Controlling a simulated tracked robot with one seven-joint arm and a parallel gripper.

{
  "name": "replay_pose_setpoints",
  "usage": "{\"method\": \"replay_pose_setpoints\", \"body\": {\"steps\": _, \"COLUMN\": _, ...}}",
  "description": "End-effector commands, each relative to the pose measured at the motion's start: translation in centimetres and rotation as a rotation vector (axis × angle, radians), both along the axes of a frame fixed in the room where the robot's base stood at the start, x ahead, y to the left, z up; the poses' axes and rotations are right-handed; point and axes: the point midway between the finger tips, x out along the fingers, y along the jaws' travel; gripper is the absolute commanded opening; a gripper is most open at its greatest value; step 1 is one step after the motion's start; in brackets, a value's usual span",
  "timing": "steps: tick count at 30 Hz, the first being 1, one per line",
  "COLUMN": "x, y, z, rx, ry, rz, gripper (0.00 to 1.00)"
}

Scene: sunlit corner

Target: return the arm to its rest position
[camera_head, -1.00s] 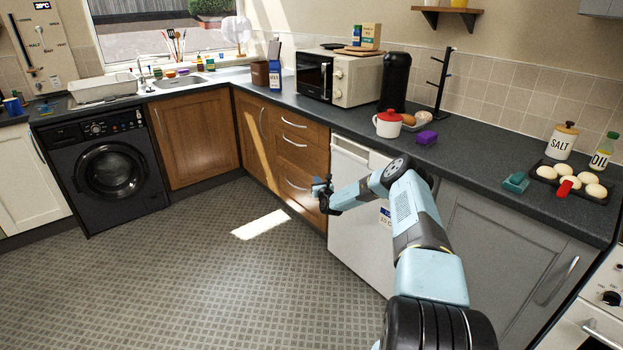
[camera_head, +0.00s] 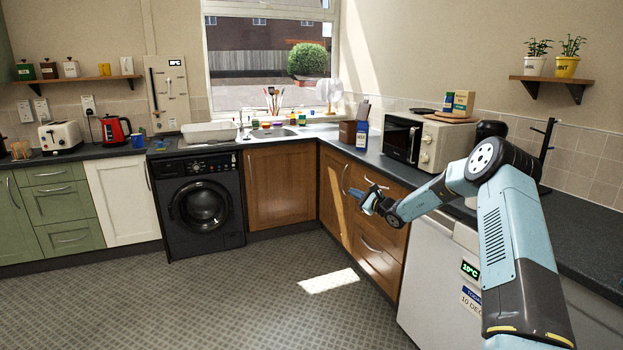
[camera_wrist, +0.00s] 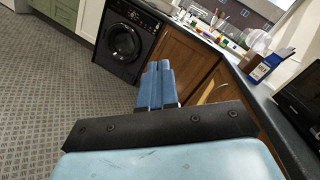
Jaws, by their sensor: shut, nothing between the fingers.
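My gripper (camera_head: 364,199) is at the end of my light blue arm, in front of the wooden drawers (camera_head: 372,232) in the head view. Its blue fingers are together with nothing between them; they also show in the wrist view (camera_wrist: 157,78). My arm is bent, reaching from the lower right toward the middle of the head view, above the floor and beside the white fridge (camera_head: 433,283). I cannot tell the exact gap between the fingers and the drawers.
The dark counter (camera_head: 585,235) runs along the right, with a microwave (camera_head: 420,143) and a black mug tree (camera_head: 546,150) on it. A black washing machine (camera_head: 200,205) stands at the left. The patterned floor (camera_head: 200,300) is clear.

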Motion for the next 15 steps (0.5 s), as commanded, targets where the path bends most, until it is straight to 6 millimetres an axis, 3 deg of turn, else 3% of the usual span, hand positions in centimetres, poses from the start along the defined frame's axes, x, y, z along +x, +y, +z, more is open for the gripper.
{"method": "replay_pose_setpoints", "body": {"steps": 1, "x": -1.0, "y": 1.2, "z": 1.7, "rx": -0.043, "ry": -0.02, "rz": 0.039, "gripper": 0.0}}
{"method": "replay_pose_setpoints", "body": {"steps": 6, "x": -4.8, "y": 4.6, "z": 5.9, "rx": -0.191, "ry": -0.072, "rz": 0.166, "gripper": 0.0}}
{"method": "replay_pose_setpoints", "body": {"steps": 15, "x": -12.5, "y": 8.7, "z": 11.6, "rx": -0.455, "ry": -0.151, "rz": 0.365, "gripper": 0.0}}
